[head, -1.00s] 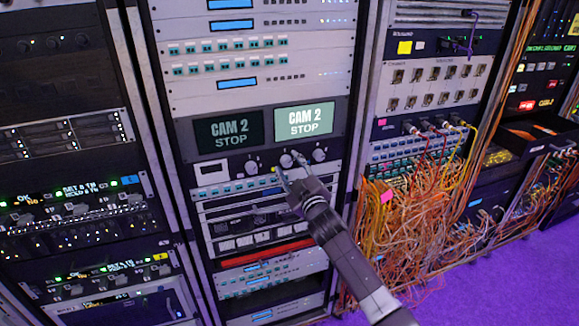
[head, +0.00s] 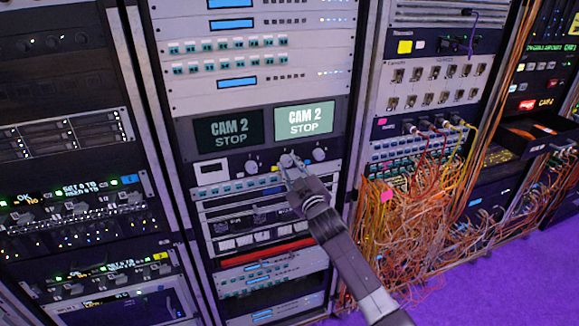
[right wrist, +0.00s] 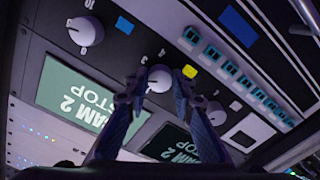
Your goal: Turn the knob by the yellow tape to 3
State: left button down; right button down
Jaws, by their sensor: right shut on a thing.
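A row of white knobs sits on a dark panel below the two CAM 2 screens. The middle knob (head: 288,159) is beside a small yellow tape piece (head: 275,169). The tape also shows in the right wrist view (right wrist: 190,71), next to the white middle knob (right wrist: 160,76). My right gripper (head: 290,167) reaches up to this knob, one finger on each side, shut on it. The right wrist view shows both fingertips (right wrist: 159,86) at its sides. The fingers partly hide the knob and its scale, so I cannot read its setting. My left gripper is not in view.
Another knob (head: 319,154) stands close on the right, and one (head: 251,167) on the left. The screens (head: 304,119) are just above. Loose orange cables (head: 410,215) spill from the rack at the right. Purple floor (head: 500,285) is clear.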

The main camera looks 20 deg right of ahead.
jog(key=m, duration=0.4)
jog(key=shift+f, duration=0.1)
jog(key=shift+m, duration=2.1)
jog(key=c, duration=1.6)
grip_release()
jog(key=shift+s+d, duration=0.2)
jog(key=shift+s, duration=5.85)
